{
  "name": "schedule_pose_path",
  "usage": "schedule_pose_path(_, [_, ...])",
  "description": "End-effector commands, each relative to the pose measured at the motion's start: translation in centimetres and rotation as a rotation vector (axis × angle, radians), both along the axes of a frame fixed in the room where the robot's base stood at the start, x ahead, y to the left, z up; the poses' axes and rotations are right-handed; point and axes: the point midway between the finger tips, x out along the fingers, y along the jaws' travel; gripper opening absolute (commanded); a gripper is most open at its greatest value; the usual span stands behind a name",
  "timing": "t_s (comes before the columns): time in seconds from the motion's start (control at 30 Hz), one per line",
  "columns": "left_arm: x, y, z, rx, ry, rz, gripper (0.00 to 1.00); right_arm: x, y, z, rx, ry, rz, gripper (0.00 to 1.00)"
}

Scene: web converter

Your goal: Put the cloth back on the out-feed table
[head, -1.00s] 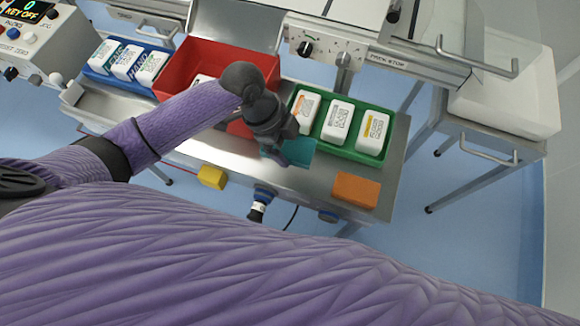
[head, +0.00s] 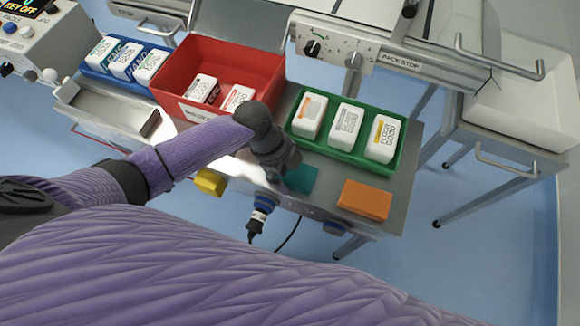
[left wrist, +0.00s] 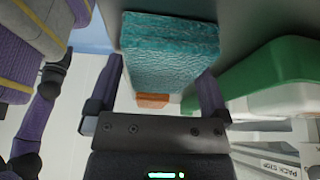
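The teal cloth (head: 302,179) is a folded pad in front of the green tray, over the steel table (head: 330,180). My left gripper (head: 280,174) is at its left end and hides part of it. In the left wrist view the cloth (left wrist: 170,50) lies between the two fingers (left wrist: 160,85), which appear closed against its sides. I cannot tell whether the cloth touches the steel surface. My right gripper is not in view.
The green tray (head: 335,153) with white packs stands behind the cloth. An orange block (head: 365,200) lies to its right, a yellow block (head: 209,182) to its left. A red bin (head: 225,65) and blue tray (head: 88,66) stand further left. Bare steel shows between cloth and orange block.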

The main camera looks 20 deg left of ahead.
Motion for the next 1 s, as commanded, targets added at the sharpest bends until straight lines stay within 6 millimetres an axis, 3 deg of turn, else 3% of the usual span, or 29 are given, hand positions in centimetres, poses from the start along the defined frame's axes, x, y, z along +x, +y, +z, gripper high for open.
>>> schedule_pose_path(0.27, [0.1, 0.3, 1.1, 0.000, -0.004, 0.002, 1.00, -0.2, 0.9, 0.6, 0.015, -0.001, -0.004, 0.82])
schedule_pose_path(0.5, [0.3, 2.8, 7.5, 0.002, -0.009, 0.002, 1.00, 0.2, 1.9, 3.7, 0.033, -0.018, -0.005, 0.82])
schedule_pose_path(0.7, [0.3, 4.3, 10.9, 0.000, -0.006, 0.002, 1.00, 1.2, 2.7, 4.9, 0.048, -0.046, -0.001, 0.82])
schedule_pose_path(1.0, [0.3, 4.6, 11.4, -0.002, -0.003, 0.001, 1.00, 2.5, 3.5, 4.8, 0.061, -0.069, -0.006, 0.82])
